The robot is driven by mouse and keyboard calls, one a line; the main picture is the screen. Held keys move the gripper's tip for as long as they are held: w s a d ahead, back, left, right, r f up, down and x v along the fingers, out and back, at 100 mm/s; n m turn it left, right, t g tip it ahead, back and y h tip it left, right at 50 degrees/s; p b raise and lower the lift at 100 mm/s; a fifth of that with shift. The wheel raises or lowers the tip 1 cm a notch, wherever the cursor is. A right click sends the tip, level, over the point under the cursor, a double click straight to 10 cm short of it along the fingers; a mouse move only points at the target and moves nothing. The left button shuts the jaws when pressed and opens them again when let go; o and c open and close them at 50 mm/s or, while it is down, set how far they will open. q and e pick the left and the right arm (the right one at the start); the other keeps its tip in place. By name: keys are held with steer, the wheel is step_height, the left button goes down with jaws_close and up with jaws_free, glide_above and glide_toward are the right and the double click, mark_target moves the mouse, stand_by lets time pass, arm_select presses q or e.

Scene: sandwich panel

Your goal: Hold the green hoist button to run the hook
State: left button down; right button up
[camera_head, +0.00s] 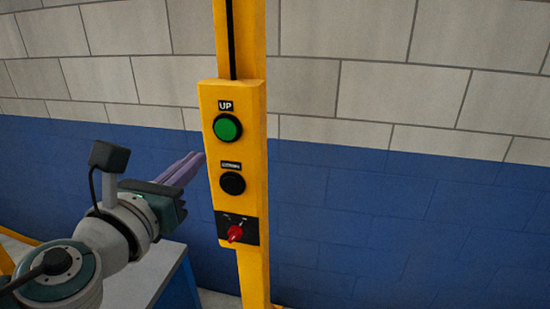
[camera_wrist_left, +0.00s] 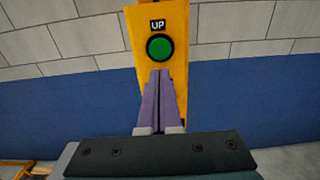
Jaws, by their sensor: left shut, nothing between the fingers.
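The green button (camera_head: 227,127) sits under a label reading UP on the yellow control panel (camera_head: 208,98). It also shows in the left wrist view (camera_wrist_left: 160,47), just above my fingertips. My left gripper (camera_head: 200,156) is shut and empty, its purple fingers together. In the head view its tips are at the panel's left edge, lower than the green button. In the left wrist view the fingers (camera_wrist_left: 160,72) overlap the panel below the button. I cannot tell whether they touch the panel. My right gripper is not in view.
Below the green button are a black button (camera_head: 232,183) and a red rotary switch (camera_head: 235,233). The panel is on a yellow post (camera_head: 254,277). Behind stands a grey and blue block wall (camera_head: 400,200). A grey-topped blue cabinet (camera_head: 150,275) is at lower left.

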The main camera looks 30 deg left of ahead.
arm_select(q)
steer(key=shift+v, duration=1.75)
